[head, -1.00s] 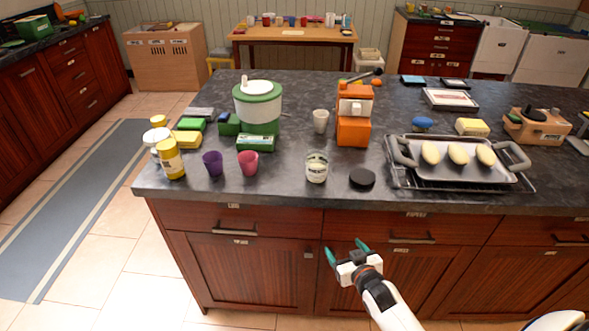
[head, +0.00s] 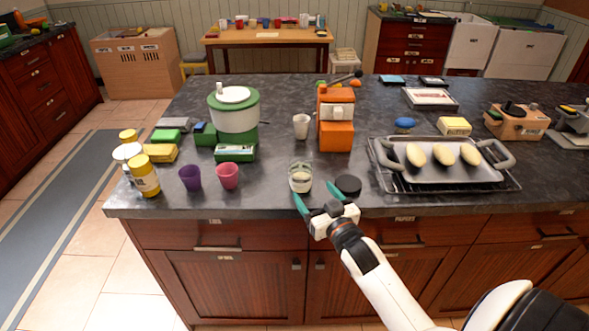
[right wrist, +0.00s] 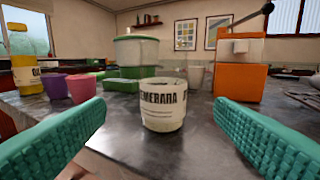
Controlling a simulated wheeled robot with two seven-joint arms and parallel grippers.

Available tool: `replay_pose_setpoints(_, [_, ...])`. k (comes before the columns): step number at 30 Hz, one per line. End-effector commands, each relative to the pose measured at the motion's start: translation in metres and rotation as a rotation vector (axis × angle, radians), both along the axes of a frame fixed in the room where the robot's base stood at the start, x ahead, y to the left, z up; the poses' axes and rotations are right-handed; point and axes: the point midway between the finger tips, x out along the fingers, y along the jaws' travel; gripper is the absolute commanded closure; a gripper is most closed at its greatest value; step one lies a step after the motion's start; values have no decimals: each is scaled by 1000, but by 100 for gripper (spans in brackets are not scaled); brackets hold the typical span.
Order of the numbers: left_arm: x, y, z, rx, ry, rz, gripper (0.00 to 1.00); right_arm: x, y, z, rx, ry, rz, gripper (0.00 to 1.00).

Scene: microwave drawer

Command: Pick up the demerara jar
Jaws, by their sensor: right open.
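The demerara jar (head: 300,178) is a small clear glass jar with a white label, standing upright and without a lid near the front edge of the dark counter. In the right wrist view the jar (right wrist: 163,106) shows its label reading "DEMERARA", centred ahead between the fingers. My right gripper (head: 317,198) is open and empty at the counter's front edge, just in front of the jar. Its two teal fingers (right wrist: 160,142) spread wide on either side in the right wrist view, with the jar beyond their tips. My left gripper is not in view.
A black round lid (head: 348,184) lies right of the jar. A pink cup (head: 228,176) and a purple cup (head: 190,178) stand to its left. An orange machine (head: 336,136) and a white cup (head: 301,126) stand behind. A tray (head: 443,172) lies to the right.

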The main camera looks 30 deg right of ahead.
Motion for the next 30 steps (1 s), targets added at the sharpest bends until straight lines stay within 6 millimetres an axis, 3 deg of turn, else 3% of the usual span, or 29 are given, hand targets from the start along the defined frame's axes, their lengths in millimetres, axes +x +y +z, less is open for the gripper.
replay_pose_setpoints(5, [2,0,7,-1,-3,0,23,27,-4,3,-1,-2,-1,23])
replay_pose_setpoints(13, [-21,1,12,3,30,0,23,63,-9,0,0,-1,0,23])
replay_pose_setpoints(30, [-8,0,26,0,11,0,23,116,-19,-6,-1,-1,1,23])
